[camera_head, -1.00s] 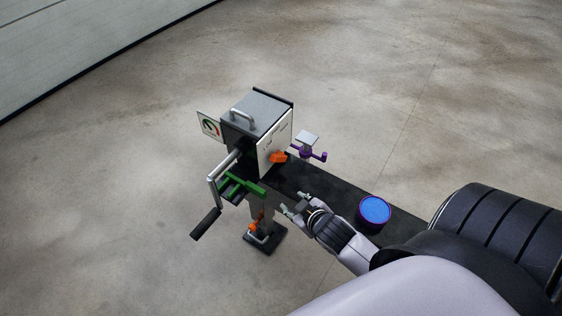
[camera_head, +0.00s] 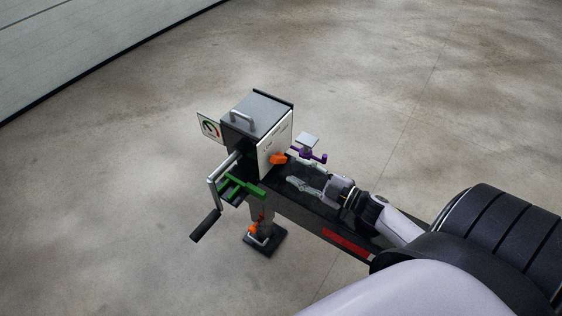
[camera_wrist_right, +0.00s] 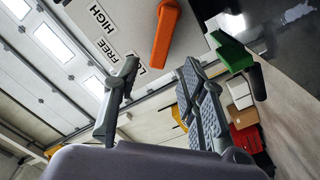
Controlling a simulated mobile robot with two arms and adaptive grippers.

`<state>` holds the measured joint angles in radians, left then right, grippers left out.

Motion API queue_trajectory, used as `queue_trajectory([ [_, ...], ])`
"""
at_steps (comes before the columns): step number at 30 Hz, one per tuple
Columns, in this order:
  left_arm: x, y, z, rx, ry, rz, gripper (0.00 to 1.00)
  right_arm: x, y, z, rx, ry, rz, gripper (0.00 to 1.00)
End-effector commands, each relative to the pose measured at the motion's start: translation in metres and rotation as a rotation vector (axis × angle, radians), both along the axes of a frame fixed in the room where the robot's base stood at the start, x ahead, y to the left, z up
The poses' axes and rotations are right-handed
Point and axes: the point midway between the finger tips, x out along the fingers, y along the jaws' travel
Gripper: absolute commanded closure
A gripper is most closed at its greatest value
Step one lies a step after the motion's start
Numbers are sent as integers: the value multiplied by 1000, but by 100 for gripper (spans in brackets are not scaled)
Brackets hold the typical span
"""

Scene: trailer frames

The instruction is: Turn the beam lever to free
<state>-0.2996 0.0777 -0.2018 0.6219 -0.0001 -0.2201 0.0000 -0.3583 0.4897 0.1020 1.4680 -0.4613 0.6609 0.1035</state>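The orange beam lever (camera_head: 279,158) sits on the white side panel (camera_head: 274,142) of the grey box. In the right wrist view the lever (camera_wrist_right: 165,36) is close, and its lower end points near a partly hidden label beginning with L. The labels HIGH and FREE (camera_wrist_right: 104,49) are left of it. My right gripper (camera_head: 303,188) is over the black beam, to the lower right of the lever and apart from it. Its two fingers (camera_wrist_right: 160,100) are spread with nothing between them. My left gripper is not in view.
A green part (camera_head: 242,187) and a crank with a black handle (camera_head: 205,224) are on the left. The black beam (camera_head: 290,211) runs under my arm. Open concrete floor surrounds it.

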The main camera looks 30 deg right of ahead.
Motion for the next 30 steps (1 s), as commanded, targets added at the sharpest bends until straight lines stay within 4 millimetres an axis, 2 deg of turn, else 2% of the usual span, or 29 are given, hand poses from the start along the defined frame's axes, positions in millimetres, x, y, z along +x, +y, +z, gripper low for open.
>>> queue_trajectory([
  [12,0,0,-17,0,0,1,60,56,23,-1,1,-2,-1,62],
  [17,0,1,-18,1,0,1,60,63,27,0,0,0,0,62],
  [24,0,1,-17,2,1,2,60,64,27,0,0,1,-1,62],
  [30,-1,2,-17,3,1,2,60,64,27,0,1,0,-1,75],
])
